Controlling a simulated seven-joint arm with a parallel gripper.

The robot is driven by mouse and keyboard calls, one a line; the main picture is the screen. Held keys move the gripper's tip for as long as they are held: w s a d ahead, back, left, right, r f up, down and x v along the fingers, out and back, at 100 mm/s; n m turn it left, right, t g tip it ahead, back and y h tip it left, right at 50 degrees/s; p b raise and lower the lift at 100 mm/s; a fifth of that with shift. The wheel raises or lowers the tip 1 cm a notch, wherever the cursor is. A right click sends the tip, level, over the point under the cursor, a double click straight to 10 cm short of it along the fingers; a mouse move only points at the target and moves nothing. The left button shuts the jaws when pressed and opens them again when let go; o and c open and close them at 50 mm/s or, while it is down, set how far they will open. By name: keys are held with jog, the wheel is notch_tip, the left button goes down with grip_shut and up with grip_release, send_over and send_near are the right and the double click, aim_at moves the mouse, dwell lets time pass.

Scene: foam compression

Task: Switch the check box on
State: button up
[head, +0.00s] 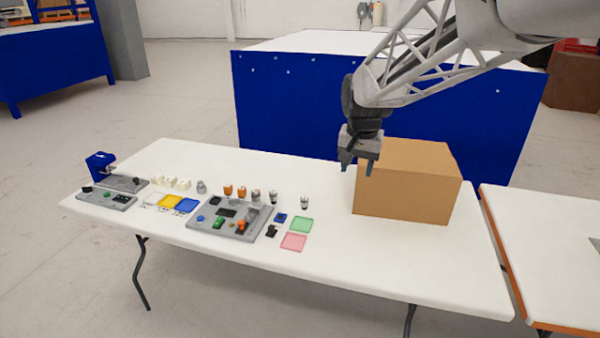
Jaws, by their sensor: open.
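My gripper (357,168) is open and empty, pointing down above the table, just left of and partly in front of the cardboard box. A grey panel box (257,225) with a blue button, a green part, a dark display and an orange-and-red part lies mid-table, left of and below my gripper. A smaller grey control box (107,200) with a dark knob lies at the table's left end. Another grey box (125,184) sits behind it, beside a blue device (99,163). I cannot tell which is the check box, nor any switch's state.
The white table (330,245) is clear at its front right. A cardboard box (405,185) stands at the right. White, yellow and blue trays (187,205), green (302,224) and pink trays (293,242), and several small parts lie around the panel box. Another table (550,250) is at the right.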

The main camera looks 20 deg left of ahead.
jog(key=w+a+f, duration=0.3)
jog(key=w+a, duration=0.1)
jog(key=a, duration=0.3)
jog(key=w+a+f, duration=0.2)
jog(key=w+a, duration=0.1)
jog(key=a, duration=0.4)
jog(key=g, duration=0.1)
send_near(218, 221)
jog(key=shift+w+d+f, duration=0.15)
jog(key=shift+w+d, duration=0.05)
jog(key=shift+w, duration=0.1)
jog(key=shift+s+a+f, duration=0.1)
jog(key=shift+a+f, duration=0.2)
jog(key=shift+a, duration=0.1)
jog(key=shift+f, duration=0.1)
jog(key=shift+f, duration=3.8)
